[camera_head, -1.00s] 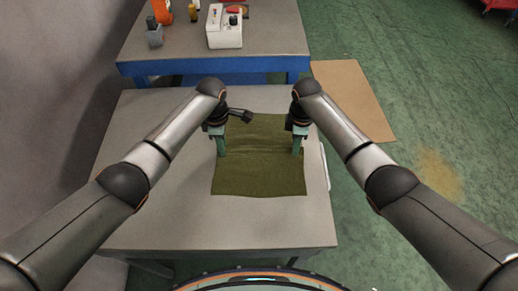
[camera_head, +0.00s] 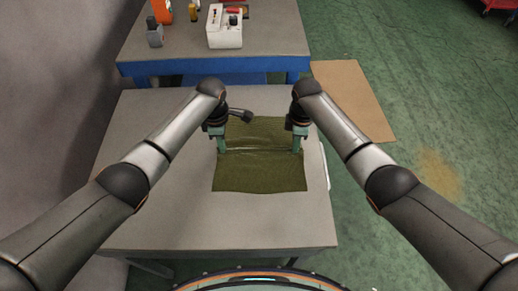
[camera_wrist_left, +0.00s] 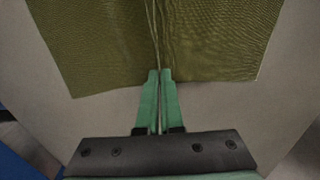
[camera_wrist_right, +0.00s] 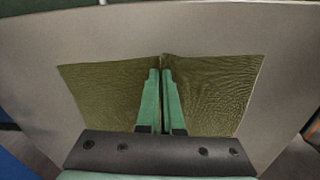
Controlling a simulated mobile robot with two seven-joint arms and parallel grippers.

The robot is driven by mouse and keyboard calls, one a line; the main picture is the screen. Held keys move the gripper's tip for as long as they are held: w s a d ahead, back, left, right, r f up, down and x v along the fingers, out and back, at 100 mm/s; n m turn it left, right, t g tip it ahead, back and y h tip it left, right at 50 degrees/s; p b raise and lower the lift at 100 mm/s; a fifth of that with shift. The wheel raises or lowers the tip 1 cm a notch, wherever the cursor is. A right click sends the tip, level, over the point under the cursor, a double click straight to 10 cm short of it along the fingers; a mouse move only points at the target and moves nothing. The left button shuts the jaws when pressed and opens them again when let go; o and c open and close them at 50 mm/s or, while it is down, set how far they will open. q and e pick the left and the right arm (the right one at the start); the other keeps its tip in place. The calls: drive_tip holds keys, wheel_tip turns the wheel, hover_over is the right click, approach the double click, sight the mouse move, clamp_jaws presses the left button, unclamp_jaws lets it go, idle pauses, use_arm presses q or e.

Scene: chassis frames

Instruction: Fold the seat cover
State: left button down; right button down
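The seat cover (camera_head: 260,178) is an olive-green cloth lying on the grey table. A raised crease runs across it between my two grippers. My left gripper (camera_head: 222,151) points down at the crease's left end; in the left wrist view its green fingers (camera_wrist_left: 160,72) are nearly together with a thin ridge of cloth between them. My right gripper (camera_head: 297,151) is at the crease's right end; in the right wrist view its fingers (camera_wrist_right: 161,70) are close together, pinching the ridge. The cloth lies flat in front of the crease; its far part is partly hidden by my arms.
The grey table (camera_head: 160,215) is bare around the cover. A blue-sided bench (camera_head: 190,67) behind it carries a white device (camera_head: 224,30), a grey item (camera_head: 154,35) and an orange item (camera_head: 162,10). A brown sheet (camera_head: 350,95) lies on the green floor to the right.

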drive_tip(key=shift+s+d, duration=0.1)
idle(0.3)
